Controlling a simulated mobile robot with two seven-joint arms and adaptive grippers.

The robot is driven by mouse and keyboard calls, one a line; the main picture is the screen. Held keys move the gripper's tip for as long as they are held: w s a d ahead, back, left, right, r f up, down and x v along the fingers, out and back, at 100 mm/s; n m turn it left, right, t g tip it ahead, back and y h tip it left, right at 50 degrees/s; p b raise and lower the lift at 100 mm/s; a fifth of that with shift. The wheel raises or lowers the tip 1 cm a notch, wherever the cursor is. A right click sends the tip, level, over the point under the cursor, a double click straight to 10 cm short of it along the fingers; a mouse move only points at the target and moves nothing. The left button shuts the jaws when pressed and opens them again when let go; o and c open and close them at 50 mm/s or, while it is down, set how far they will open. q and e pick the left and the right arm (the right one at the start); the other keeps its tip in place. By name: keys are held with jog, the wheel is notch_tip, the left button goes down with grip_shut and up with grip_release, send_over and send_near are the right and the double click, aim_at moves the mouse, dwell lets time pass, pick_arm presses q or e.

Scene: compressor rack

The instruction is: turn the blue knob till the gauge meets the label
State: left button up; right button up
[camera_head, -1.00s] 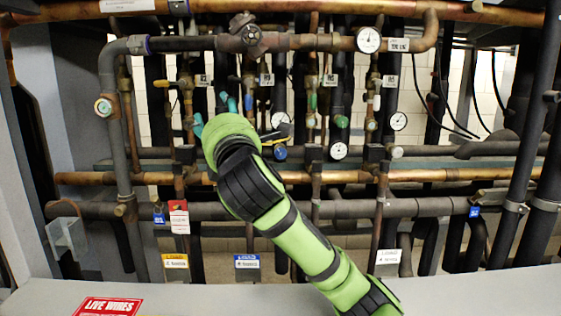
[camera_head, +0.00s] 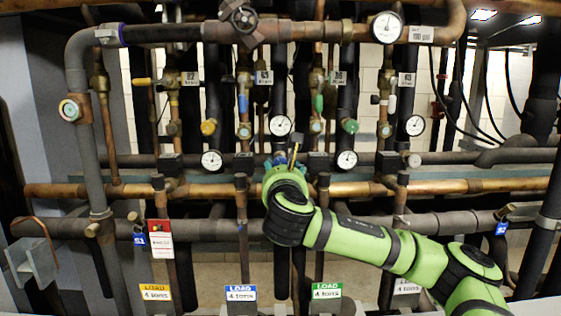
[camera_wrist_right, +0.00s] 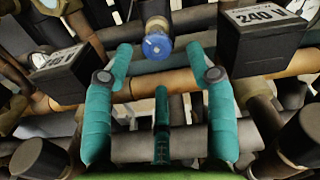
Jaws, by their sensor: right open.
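The round blue knob (camera_wrist_right: 157,46) faces me at the end of a dark pipe in the right wrist view. My right gripper (camera_wrist_right: 160,52) is open, with one teal finger on each side of the knob and visible gaps; it looks empty. In the head view this gripper (camera_head: 281,161) is in front of the lower pipes and largely hides the knob. A white dial gauge (camera_head: 280,125) is just above it. Another gauge (camera_head: 387,27) sits at the upper right beside a "100 gal" label (camera_head: 421,34). Which gauge the knob drives cannot be told. My left gripper is not in view.
Dark boxes, one marked 240 V (camera_wrist_right: 267,35), flank the knob closely. A copper pipe (camera_head: 450,187) runs across behind my arm. More gauges (camera_head: 212,160) and coloured valves surround the gripper. Load tags (camera_head: 241,293) hang below.

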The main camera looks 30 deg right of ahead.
aim_at(280, 162)
jog(key=shift+w+d+r+p, duration=0.3)
jog(key=shift+w+p, duration=0.2)
jog(key=shift+w, duration=0.05)
jog(key=shift+w+d+r+p, duration=0.25)
jog(key=shift+w+d+p, duration=0.05)
jog(key=shift+w+p, duration=0.25)
jog(key=shift+w+d+f, duration=0.15)
jog(key=shift+w+d, duration=0.15)
jog(key=shift+w, duration=0.2)
jog(key=shift+w+d+f, duration=0.15)
jog(key=shift+w+d, duration=0.1)
jog(key=shift+w, duration=0.2)
jog(key=shift+w+d+f, duration=0.1)
jog(key=shift+w+d, duration=0.1)
jog(key=shift+s+a, duration=0.15)
jog(key=shift+c, duration=0.4)
grip_shut()
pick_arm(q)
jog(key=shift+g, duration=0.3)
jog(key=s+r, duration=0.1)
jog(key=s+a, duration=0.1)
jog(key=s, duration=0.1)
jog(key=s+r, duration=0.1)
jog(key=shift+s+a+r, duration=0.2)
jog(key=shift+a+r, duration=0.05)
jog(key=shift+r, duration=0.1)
pick_arm(e)
jog(key=shift+m, duration=0.3)
